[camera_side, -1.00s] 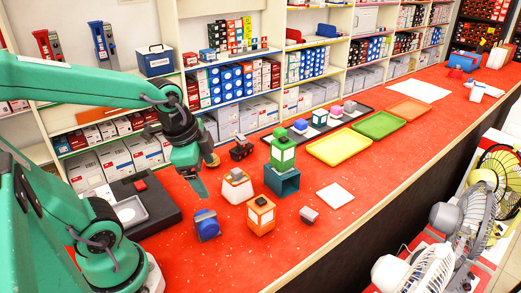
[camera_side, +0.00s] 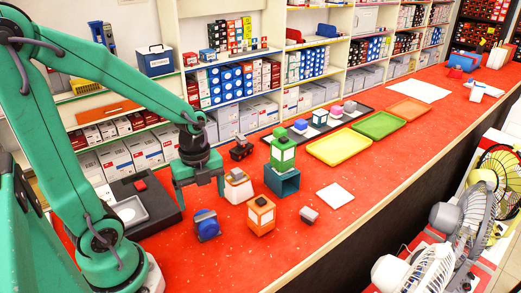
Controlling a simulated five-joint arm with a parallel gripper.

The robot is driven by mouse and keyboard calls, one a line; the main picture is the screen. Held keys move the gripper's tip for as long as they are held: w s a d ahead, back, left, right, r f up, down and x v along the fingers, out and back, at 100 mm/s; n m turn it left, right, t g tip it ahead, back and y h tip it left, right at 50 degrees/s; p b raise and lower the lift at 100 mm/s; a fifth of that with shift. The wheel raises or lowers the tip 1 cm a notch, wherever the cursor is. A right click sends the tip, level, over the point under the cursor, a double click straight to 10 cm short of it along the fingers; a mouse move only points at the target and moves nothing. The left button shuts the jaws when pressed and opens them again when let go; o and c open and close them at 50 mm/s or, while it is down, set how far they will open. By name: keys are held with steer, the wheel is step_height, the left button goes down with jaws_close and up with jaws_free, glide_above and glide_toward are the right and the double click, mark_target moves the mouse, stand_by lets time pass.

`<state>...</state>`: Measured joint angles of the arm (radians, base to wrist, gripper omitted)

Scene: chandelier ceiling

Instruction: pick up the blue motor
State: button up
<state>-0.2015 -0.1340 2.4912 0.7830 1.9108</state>
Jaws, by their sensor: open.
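Nothing shows between the fingers. From this view I cannot tell the exact gap between the fingertips and the motor.
An orange block (camera_side: 261,216) stands right of the motor, and a white block with an orange top (camera_side: 236,187) is close right of my gripper. A teal box (camera_side: 282,181) and a small grey block (camera_side: 309,215) lie farther right. A black platform (camera_side: 160,208) is at left.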

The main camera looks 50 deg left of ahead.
mark_target(205, 215)
steer(key=shift+f, duration=0.1)
steer(key=shift+f, duration=1.25)
steer(key=shift+f, duration=0.1)
steer(key=shift+w+f, duration=0.1)
steer(key=shift+f, duration=2.4)
steer(key=c, duration=1.5)
steer(key=shift+r, duration=0.25)
steer(key=shift+r, duration=1.35)
steer(key=shift+s+d+r, duration=0.65)
steer(key=shift+d+r, duration=0.65)
steer(key=shift+d, duration=0.55)
steer(key=shift+s+d+r, duration=0.65)
steer(key=shift+d+r, duration=0.7)
steer(key=shift+d, duration=0.45)
steer(key=shift+s+d+r, duration=0.65)
steer(key=shift+d+r, duration=0.65)
steer(key=shift+d, duration=0.55)
